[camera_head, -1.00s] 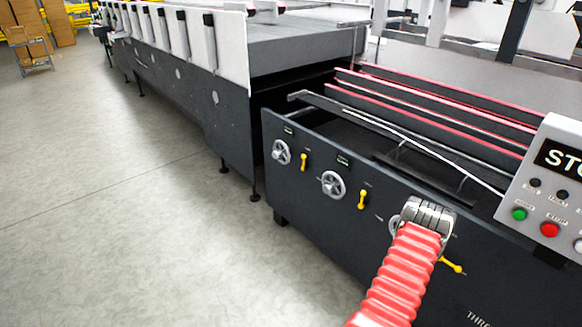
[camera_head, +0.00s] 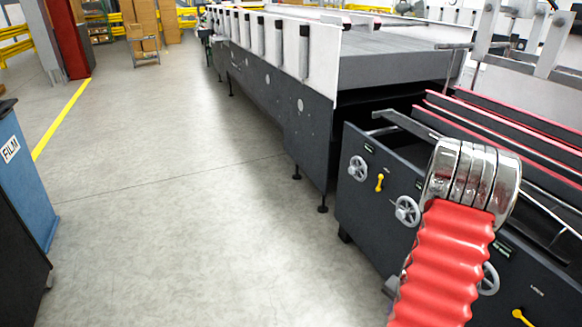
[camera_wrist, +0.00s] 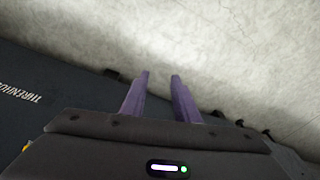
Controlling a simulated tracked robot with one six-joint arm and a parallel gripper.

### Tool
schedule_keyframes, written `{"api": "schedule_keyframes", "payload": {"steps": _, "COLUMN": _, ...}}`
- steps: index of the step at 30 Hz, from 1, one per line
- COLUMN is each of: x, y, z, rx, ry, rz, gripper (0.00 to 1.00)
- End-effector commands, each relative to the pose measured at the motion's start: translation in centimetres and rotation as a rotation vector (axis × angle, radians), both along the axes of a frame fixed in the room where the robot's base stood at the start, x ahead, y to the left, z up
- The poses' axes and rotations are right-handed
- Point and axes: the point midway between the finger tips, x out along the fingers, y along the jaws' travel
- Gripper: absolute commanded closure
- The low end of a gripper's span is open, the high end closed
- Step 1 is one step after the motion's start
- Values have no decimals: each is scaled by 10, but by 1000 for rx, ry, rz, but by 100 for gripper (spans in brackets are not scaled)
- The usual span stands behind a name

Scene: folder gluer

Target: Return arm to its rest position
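My gripper (camera_wrist: 158,95) shows in the wrist view as two purple fingers standing apart with nothing between them. It points over the grey concrete floor beside the dark machine side. In the head view my arm shows as a red ribbed sleeve with a metal collar at the right, in front of the folder gluer (camera_head: 310,125). The gripper itself is hidden in the head view. The machine's handwheels (camera_head: 407,211) and yellow levers (camera_head: 379,183) are partly covered by my arm.
The concrete floor (camera_head: 170,220) is open at the left and middle. A blue bin marked FILM (camera_head: 22,175) stands at the left edge. Cardboard boxes (camera_head: 140,22) and a red column (camera_head: 68,40) are at the back. The machine's dark side (camera_wrist: 50,95) also shows in the wrist view.

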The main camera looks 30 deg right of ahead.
Motion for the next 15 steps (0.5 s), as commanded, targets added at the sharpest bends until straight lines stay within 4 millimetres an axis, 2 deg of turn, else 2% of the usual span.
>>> {"api": "schedule_keyframes", "payload": {"steps": 1, "x": 8, "y": 8, "z": 14, "rx": 4, "ry": 4, "rz": 42, "gripper": 72}}
{"api": "schedule_keyframes", "payload": {"steps": 6, "x": 26, "y": 41, "z": 53, "rx": 35, "ry": 29, "rz": 176, "gripper": 72}}
{"api": "schedule_keyframes", "payload": {"steps": 15, "x": 47, "y": 103, "z": 120, "rx": 68, "ry": 64, "rz": 402, "gripper": 72}}
